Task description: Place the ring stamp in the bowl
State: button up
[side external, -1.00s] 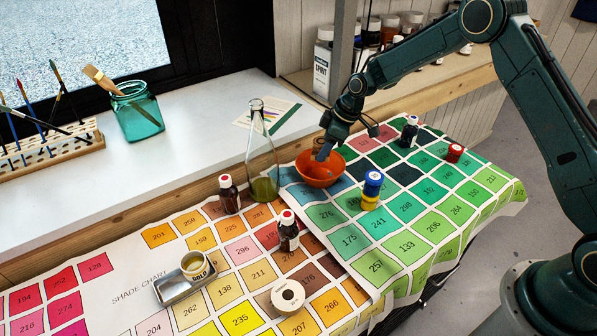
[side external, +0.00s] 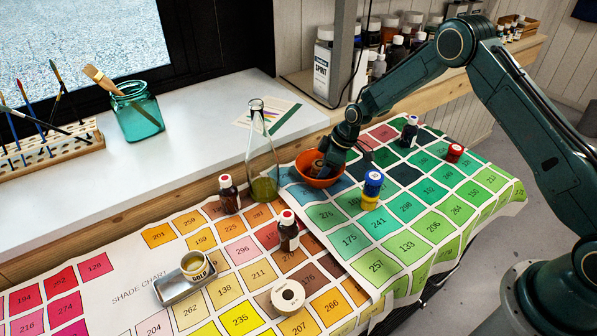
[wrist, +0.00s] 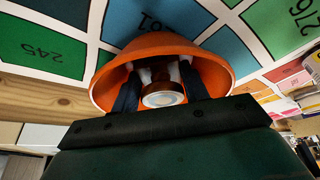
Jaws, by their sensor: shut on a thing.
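The orange bowl (side external: 320,182) stands on the shade chart near the back ledge. It fills the middle of the wrist view (wrist: 165,46), its opening towards the camera. My gripper (side external: 322,164) reaches down into the bowl, and its dark fingers show in the wrist view (wrist: 160,88). They are shut on the ring stamp (wrist: 163,98), a brown round piece with a pale ringed end. The stamp lies within the bowl's rim, and its brown side shows in the side view (side external: 317,166). Whether it touches the bowl's floor cannot be told.
A glass flask (side external: 263,165) stands close left of the bowl. Stacked blue and yellow paint pots (side external: 371,189) stand close right. Dark bottles (side external: 229,194) (side external: 288,231) stand in front. The green chart squares (side external: 408,207) at the right are mostly clear.

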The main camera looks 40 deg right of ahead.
jog(key=shift+f, duration=0.2)
jog(key=o, duration=0.7)
jog(key=shift+r, duration=0.2)
jog(key=v, duration=1.2)
dwell(0.4)
